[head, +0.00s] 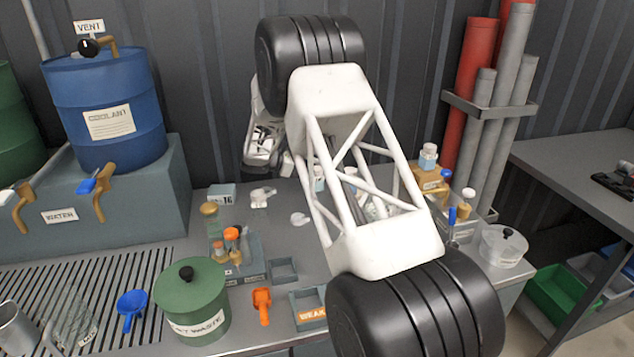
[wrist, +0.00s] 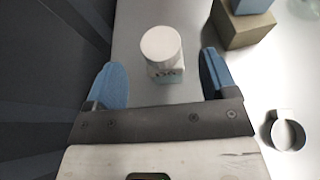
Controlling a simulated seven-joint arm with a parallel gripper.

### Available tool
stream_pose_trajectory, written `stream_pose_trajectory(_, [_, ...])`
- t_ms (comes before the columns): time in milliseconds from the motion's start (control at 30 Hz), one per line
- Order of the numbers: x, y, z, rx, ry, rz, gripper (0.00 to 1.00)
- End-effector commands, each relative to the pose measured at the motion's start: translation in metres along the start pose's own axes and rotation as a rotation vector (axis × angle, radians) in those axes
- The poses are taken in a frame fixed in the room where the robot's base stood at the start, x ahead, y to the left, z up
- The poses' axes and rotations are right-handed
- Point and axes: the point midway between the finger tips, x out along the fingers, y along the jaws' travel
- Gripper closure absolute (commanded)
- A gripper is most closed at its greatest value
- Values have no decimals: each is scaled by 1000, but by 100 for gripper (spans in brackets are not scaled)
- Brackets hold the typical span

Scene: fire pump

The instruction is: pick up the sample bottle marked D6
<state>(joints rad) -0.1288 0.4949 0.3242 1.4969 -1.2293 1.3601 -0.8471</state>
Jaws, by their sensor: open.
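A sample bottle (wrist: 161,52) with a round white cap and a pale label stands on the grey top in the wrist view. Its label marking is too small and blurred to read for certain. My gripper (wrist: 160,64) is open, with one blue finger to the left of the bottle and one to the right. Gaps show on both sides, and nothing is held. In the head view, a small bottle with a white cap and bluish label (head: 319,178) shows behind my arm's lattice link; I cannot tell if it is the same one. My fingertips are hidden there.
A brown block (wrist: 241,27) bearing a blue item and a grey ring (wrist: 285,133) lie right of the gripper. A dark ribbed wall (wrist: 50,70) is close on the left. Another white-capped bottle (head: 428,157) stands on the bench's right. A green waste canister (head: 190,300) stands front left.

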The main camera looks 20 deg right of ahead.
Motion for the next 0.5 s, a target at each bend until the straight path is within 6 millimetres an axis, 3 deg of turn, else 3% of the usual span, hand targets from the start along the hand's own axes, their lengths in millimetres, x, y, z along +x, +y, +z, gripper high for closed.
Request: stream_pose_trajectory(500, [47,-1,-2,0,0,0,21])
